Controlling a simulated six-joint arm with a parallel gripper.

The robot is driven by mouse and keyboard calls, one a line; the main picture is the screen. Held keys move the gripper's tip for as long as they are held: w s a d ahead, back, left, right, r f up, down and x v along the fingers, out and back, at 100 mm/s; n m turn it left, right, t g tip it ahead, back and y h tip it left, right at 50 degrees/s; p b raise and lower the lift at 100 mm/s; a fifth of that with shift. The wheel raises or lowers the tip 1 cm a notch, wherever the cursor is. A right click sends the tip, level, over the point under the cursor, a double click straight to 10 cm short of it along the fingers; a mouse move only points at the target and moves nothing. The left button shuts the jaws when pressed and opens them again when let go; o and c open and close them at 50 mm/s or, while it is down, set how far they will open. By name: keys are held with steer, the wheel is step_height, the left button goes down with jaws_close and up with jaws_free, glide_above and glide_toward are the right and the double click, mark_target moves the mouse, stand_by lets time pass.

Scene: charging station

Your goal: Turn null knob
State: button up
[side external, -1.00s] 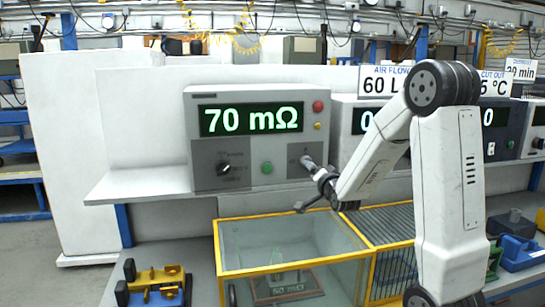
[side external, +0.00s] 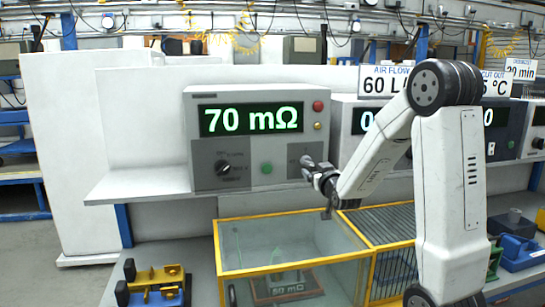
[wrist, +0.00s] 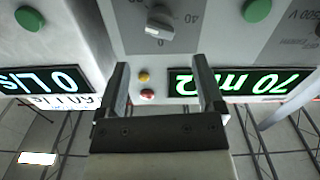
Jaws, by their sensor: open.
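The meter box (side external: 205,180) has a lit display (side external: 250,120) reading 70 mΩ. A knob (wrist: 160,24) with a pointer shape and printed scale marks sits on its panel, ahead of my fingertips in the wrist view. In the side view my gripper covers that knob's place, at the panel's right. A black knob (side external: 222,168) is at the panel's left. I cannot read a null label on either. My gripper (side external: 308,168) is open in front of the right side of the panel. In the wrist view its two fingers (wrist: 161,68) are apart with nothing between them.
A green button (side external: 267,168) lies between the knobs; red (side external: 318,106) and yellow (side external: 318,126) buttons are beside the display. An air flow unit (side external: 345,145) stands to the right. Below is a yellow-framed glass box (side external: 225,255) holding a piece labelled 50 mΩ.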

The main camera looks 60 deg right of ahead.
mark_target(309, 163)
steer(key=shift+d, duration=0.1)
steer(key=shift+x, duration=3.8)
jaws_close()
steer(key=shift+m, duration=0.3)
